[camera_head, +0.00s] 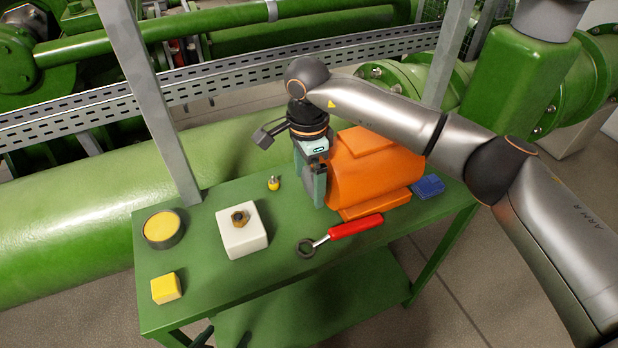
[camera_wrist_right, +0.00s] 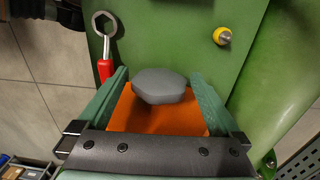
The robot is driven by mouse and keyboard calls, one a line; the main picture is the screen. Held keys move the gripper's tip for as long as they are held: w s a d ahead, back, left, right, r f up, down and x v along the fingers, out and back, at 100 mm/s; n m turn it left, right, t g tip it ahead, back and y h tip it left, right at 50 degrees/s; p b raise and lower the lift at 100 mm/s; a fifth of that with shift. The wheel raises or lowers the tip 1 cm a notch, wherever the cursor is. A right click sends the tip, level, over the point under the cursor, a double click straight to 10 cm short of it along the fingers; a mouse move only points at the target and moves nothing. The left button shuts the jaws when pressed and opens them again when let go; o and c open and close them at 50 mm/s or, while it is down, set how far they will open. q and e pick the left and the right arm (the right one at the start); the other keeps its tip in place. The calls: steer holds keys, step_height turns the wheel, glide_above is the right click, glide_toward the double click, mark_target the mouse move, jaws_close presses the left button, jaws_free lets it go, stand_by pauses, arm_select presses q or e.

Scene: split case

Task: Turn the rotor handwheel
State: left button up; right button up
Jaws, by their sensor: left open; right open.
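The orange split case (camera_head: 368,175) stands on the green bench, and its orange face also shows in the wrist view (camera_wrist_right: 150,118). A grey many-sided knob (camera_wrist_right: 160,86), which looks like the rotor handwheel, sits in front of that face. My right gripper (camera_head: 311,182) points down at the left end of the case. It is open, with one teal finger on each side of the knob in the wrist view. I cannot tell whether the fingers touch it. In the head view the gripper mostly hides the knob. My left gripper is not in view.
On the green bench (camera_head: 200,290) are a red-handled ring wrench (camera_head: 345,230), a white block with a brass nut (camera_head: 243,240), a yellow-topped tin (camera_head: 162,229), a yellow block (camera_head: 166,289), a small yellow knob (camera_head: 273,183) and a blue block (camera_head: 428,187). A grey post (camera_head: 150,100) rises behind.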

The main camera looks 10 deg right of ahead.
mark_target(308, 171)
step_height(308, 171, up, 12)
steer(key=shift+w+r, duration=0.15)
steer(key=shift+r, duration=0.1)
stand_by(0.3)
